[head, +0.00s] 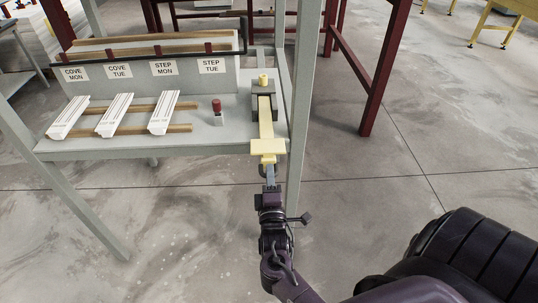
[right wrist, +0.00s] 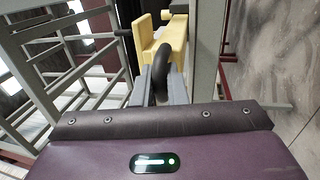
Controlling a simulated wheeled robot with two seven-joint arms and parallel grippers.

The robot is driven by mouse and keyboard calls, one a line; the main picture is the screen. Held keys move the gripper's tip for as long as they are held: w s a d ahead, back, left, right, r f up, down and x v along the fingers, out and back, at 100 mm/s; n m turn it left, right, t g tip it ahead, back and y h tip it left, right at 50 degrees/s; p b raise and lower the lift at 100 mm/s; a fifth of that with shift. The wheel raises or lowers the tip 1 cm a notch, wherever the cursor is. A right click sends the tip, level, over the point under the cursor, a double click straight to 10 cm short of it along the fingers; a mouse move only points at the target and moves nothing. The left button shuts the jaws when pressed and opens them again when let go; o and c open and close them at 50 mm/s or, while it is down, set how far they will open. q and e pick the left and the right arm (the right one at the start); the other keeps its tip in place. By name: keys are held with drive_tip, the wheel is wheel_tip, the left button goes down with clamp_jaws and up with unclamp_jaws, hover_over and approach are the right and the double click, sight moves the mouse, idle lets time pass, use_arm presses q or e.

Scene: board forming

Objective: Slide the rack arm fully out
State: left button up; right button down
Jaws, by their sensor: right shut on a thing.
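The rack arm (head: 265,125) is a pale yellow bar with a wide crosspiece at its front end. It lies in a dark guide (head: 256,105) at the right end of the grey bench, and its front end reaches past the bench's front edge. It also shows in the right wrist view (right wrist: 172,42), with a dark curved handle (right wrist: 161,70) on its front. My right gripper (head: 270,180) is in front of the crosspiece, its fingers (right wrist: 160,86) shut on the handle. My left gripper is not in view.
The grey bench (head: 225,146) holds three white moulding pieces (head: 115,114) on wooden rails and a red-topped button (head: 217,108). Labels for cove and step line the raised back. A grey post (head: 301,100) stands close right of the rack arm. Floor in front is open.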

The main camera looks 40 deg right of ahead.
drive_tip(key=shift+s+a+f, duration=0.2)
drive_tip(key=shift+s, duration=0.1)
drive_tip(key=c, duration=1.8)
unclamp_jaws()
drive_tip(key=shift+s, duration=0.1)
drive_tip(key=b+v, duration=0.1)
drive_tip(key=v, duration=0.7)
drive_tip(key=shift+s+r+b, duration=0.1)
drive_tip(key=shift+r+b, duration=0.1)
drive_tip(key=shift+b, duration=0.15)
